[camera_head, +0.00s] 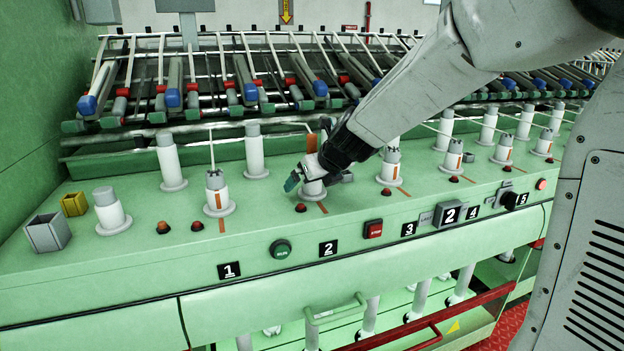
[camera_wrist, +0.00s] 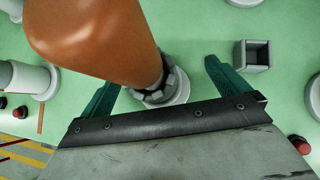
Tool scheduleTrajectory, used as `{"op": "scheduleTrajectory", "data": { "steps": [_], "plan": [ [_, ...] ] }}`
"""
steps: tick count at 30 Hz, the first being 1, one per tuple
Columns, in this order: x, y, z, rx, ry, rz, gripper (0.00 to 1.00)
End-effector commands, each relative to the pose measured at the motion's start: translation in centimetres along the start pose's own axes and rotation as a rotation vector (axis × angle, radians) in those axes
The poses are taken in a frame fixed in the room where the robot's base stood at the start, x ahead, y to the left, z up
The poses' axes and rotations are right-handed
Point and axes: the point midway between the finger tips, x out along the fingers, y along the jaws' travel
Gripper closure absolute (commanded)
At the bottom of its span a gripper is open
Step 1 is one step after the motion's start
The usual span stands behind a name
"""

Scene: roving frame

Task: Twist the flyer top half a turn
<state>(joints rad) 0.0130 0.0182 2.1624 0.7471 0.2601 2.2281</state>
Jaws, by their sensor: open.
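The flyer top (camera_wrist: 168,84) at station 2 is a dark, notched ring on a pale round base in the wrist view. A large orange-brown piece (camera_wrist: 95,38) rises close to the camera and covers part of it. My gripper (camera_wrist: 160,80) is open, with one green finger on each side of the flyer top; I cannot tell whether they touch it. In the head view my gripper (camera_head: 303,179) is low at station 2. It hides the flyer top there, and only the lower white body (camera_head: 313,188) shows.
Neighbouring flyers stand at station 1 (camera_head: 217,191) and station 3 (camera_head: 390,168). A red button (camera_head: 301,208) sits in front of station 2. A grey open box (camera_head: 46,233) and a yellow box (camera_head: 74,204) are at the far left. Rows of rollers (camera_head: 230,85) run behind.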

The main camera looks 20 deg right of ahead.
Motion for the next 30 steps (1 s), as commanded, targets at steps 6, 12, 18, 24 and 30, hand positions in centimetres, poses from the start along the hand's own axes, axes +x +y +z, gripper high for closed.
{"op": "scheduleTrajectory", "data": {
  "steps": [6, 12, 18, 24, 30],
  "plan": [
    [0.03, -0.17, -0.01, -0.074, 0.000, 0.076, 0.00],
    [0.01, -0.22, 0.03, -0.126, -0.002, 0.128, 0.00],
    [0.01, -0.16, 0.04, -0.213, -0.004, 0.216, 0.00],
    [-0.02, -0.09, 0.04, -0.218, -0.004, 0.218, 0.06],
    [-0.02, -0.09, 0.03, -0.218, -0.004, 0.218, 0.61]
  ]
}}
